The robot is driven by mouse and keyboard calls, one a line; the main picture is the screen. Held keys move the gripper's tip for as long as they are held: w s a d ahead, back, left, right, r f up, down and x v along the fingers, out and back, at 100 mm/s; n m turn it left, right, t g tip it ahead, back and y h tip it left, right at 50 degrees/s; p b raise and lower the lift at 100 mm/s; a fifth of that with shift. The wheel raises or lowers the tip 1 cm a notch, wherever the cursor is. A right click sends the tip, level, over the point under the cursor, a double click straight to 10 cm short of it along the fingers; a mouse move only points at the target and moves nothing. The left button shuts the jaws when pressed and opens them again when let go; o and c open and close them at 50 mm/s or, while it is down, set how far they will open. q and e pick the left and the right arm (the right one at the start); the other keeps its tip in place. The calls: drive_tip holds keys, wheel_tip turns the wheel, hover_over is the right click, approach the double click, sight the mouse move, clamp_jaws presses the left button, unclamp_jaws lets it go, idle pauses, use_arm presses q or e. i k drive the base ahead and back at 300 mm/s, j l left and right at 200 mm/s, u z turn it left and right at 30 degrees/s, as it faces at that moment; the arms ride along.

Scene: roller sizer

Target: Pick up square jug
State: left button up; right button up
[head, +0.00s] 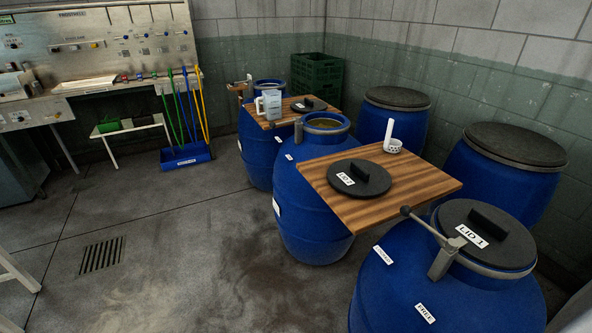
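A pale, translucent square jug (271,105) with a handle on its left side stands upright on the far wooden board (297,116). That board lies beside and partly over the far open blue barrels. A black lid (309,105) lies on the same board, just right of the jug. Neither of my grippers shows in the head view.
A nearer wooden board (405,190) holds a black lid (359,178) and a white perforated cup (392,146) with an upright handle. Several blue barrels (310,212) crowd the right side. A control bench (85,70) stands back left. The floor (175,245) at left centre is clear.

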sight(271, 99)
drive_tip(key=i+j+u, duration=0.55)
drive_tip(key=i, duration=0.45)
drive_tip(key=i+j+u, duration=0.25)
drive_tip(key=i, duration=0.25)
drive_tip(key=i+u, duration=0.3)
drive_tip(key=i, duration=0.25)
drive_tip(key=i+z, duration=0.35)
drive_tip(key=i+j+z, duration=0.2)
drive_tip(key=i+z, duration=0.2)
drive_tip(key=i+j+z, duration=0.35)
drive_tip(key=k+l, duration=0.05)
drive_tip(key=l, duration=0.05)
